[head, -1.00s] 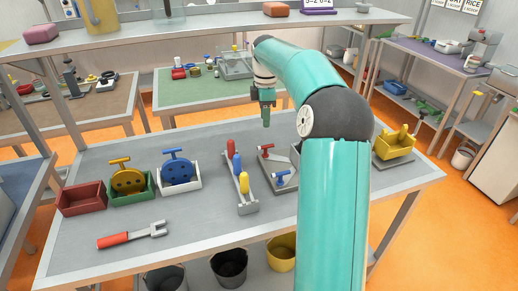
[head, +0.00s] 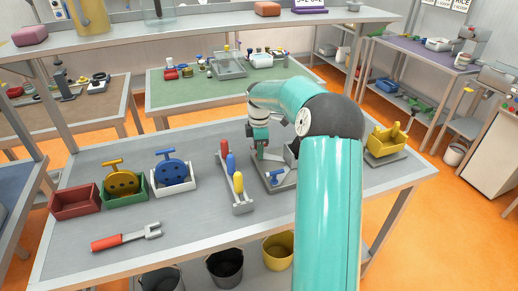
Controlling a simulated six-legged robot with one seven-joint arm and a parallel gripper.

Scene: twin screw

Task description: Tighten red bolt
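The twin-screw fixture (head: 262,184) is a grey base on the table, just left of my arm. The red bolt's place is at the back of the fixture, where my gripper (head: 260,153) now points down. The gripper covers the red bolt, so I cannot make out its handle. The fingers are too small to tell whether they are open or shut, or whether they touch the bolt. My arm hides the fixture's right side.
Left of the fixture stands a grey rack (head: 236,197) with red, blue and yellow handles. Further left are a white bin (head: 176,190), a green bin (head: 126,196), a red bin (head: 75,203) and a red-handled fork tool (head: 125,238). A yellow box (head: 385,140) stands at the right.

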